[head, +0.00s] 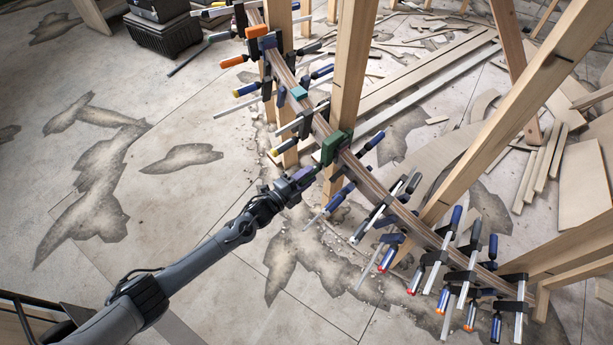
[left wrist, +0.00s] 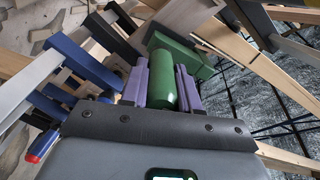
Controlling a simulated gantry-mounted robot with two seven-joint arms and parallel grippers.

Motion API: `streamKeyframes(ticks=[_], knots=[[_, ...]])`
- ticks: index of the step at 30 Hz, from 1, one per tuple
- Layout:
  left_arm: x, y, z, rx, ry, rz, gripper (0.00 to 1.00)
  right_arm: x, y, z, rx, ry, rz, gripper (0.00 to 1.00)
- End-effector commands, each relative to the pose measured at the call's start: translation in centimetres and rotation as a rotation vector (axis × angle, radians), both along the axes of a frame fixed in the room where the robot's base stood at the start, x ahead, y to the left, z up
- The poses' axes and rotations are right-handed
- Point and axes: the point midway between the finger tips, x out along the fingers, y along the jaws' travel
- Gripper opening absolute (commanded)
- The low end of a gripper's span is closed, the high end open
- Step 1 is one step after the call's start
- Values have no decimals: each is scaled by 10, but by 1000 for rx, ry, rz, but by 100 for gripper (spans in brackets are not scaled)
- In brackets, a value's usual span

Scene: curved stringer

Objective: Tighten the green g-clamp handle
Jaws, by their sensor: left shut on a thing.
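The green g-clamp (head: 334,148) sits on the curved wooden stringer (head: 372,187), beside an upright post. My left gripper (head: 311,174) reaches it from the lower left. In the left wrist view, the green clamp handle (left wrist: 162,80) lies between the two purple fingers of my left gripper (left wrist: 162,88), which are shut on it. The green clamp body (left wrist: 180,46) shows behind the handle. The far end of the handle's screw is hidden. My right gripper is in neither view.
Several other clamps with blue and orange handles (head: 468,270) line the stringer on both sides. Wooden posts (head: 352,70) and slanted beams (head: 510,120) stand close by. Loose boards (head: 430,65) lie behind. The floor (head: 190,190) at the left is mostly open, with a black case (head: 165,35) at the back.

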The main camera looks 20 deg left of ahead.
Motion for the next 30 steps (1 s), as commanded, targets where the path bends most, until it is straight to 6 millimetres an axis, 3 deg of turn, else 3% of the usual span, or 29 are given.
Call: streamKeyframes(ticks=[12,13,18,30], knots=[[0,-1,0,7,-4,-1,0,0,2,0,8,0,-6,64],[0,-1,0,7,-4,-1,32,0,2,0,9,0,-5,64],[0,0,0,6,-3,-1,56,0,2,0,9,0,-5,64],[-6,3,1,7,-2,0,56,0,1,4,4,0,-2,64]])
